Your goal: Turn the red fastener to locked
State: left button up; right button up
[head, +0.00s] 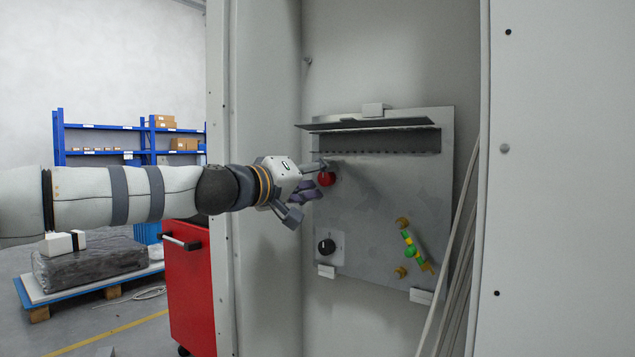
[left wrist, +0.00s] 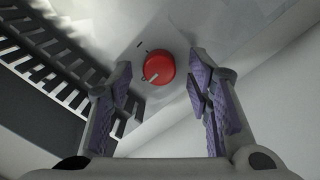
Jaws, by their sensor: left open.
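The red fastener (head: 326,179) is a round red knob near the upper left of a grey metal panel (head: 375,200) inside an open cabinet. In the left wrist view the fastener (left wrist: 158,67) shows a pale pointer mark on its face. My left gripper (head: 309,180) reaches in from the left and is at the fastener in the head view. In the left wrist view its purple-padded fingers (left wrist: 160,95) are spread wide, with the fastener between and beyond them. Contact cannot be told. My right gripper is not in view.
A slotted ledge (head: 370,124) juts out above the fastener. A black knob (head: 326,247) and a green and yellow handle (head: 410,245) are lower on the panel. Cables (head: 462,255) hang at right. A red cart (head: 190,285) stands outside the cabinet, left.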

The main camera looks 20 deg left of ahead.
pick_arm(q)
jog(key=shift+c, duration=0.3)
grip_shut()
jog(key=shift+m, duration=0.3)
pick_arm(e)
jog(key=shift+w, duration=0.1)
pick_arm(q)
jog(key=m, duration=0.3)
jog(key=shift+s+r+m, duration=0.1)
jog(key=shift+r+m, duration=0.05)
jog(key=shift+m, duration=0.15)
jog(key=m+p, duration=0.1)
jog(key=m, duration=0.4)
jog(key=shift+d+y, duration=0.1)
jog(key=shift+y, duration=0.2)
jog(key=m, duration=0.4)
jog(key=shift+m+p, duration=0.3)
jog(key=shift+p, duration=0.1)
jog(key=shift+m+p, duration=0.3)
jog(key=shift+m, duration=1.4)
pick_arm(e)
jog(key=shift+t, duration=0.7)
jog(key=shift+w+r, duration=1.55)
